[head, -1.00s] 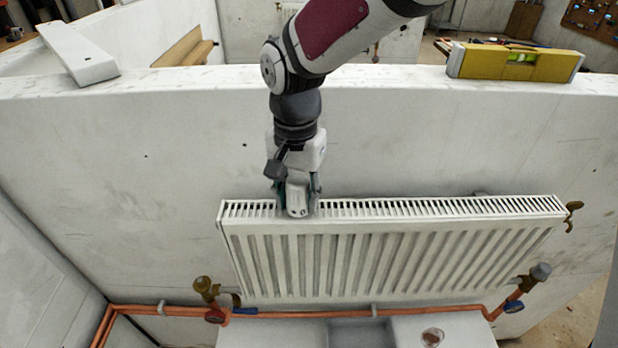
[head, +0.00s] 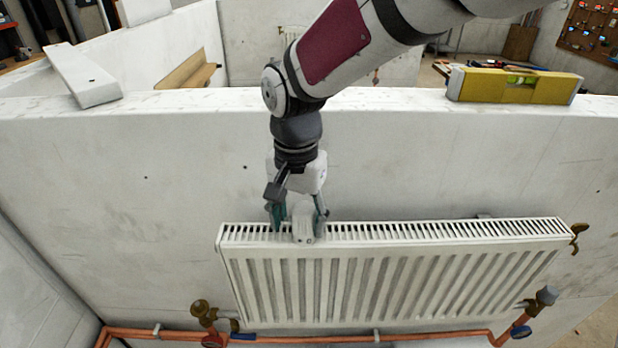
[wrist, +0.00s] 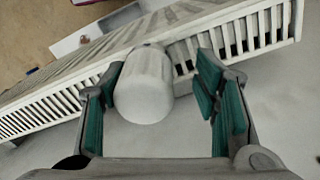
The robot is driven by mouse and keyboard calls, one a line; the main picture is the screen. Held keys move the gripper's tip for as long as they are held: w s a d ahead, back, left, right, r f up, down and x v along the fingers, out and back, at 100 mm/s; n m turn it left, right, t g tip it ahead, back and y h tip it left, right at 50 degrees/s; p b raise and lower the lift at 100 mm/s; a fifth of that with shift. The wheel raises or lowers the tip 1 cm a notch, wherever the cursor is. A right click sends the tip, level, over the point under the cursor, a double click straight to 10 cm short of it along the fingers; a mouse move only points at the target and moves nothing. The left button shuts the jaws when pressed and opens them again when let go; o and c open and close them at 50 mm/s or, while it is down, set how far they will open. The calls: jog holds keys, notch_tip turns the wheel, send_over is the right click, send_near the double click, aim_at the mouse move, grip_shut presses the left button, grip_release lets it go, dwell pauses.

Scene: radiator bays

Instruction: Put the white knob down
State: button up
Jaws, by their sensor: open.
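The white knob (head: 304,224) rests on the top grille of the white radiator (head: 400,285), left of its middle. In the wrist view the knob (wrist: 145,88) is a rounded white cylinder between my fingers, nearer the left finger. My gripper (head: 297,216) is open around the knob, above the radiator's top. In the wrist view the green-padded fingers of my gripper (wrist: 158,78) stand apart, with a clear gap between the knob and the right finger. Whether the left finger touches the knob I cannot tell.
The white wall (head: 150,200) stands close behind the radiator. A yellow spirit level (head: 490,86) and a white block (head: 82,75) lie on its top. Brass valves (head: 203,310) and copper pipes (head: 400,338) are below. The grille right of the knob is clear.

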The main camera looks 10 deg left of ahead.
aim_at(300, 206)
notch_tip(300, 206, up, 10)
jog(key=shift+r+b, duration=0.15)
jog(key=shift+b, duration=0.8)
jog(key=shift+r, duration=0.45)
jog(key=shift+d+r, duration=0.1)
jog(key=shift+d, duration=0.05)
jog(key=s+d+r+n+t, duration=0.1)
jog(key=s+d+r+t, duration=0.1)
jog(key=d, duration=0.9)
jog(key=s+d+r+t, duration=0.1)
jog(key=s+d+t, duration=0.15)
jog(key=d, duration=0.95)
jog(key=s+d+f+t, duration=0.1)
jog(key=s+d+f, duration=0.1)
jog(key=s+d, duration=0.4)
jog(key=shift+d+f+n, duration=0.25)
jog(key=shift+d+n, duration=0.15)
jog(key=shift+d, duration=0.25)
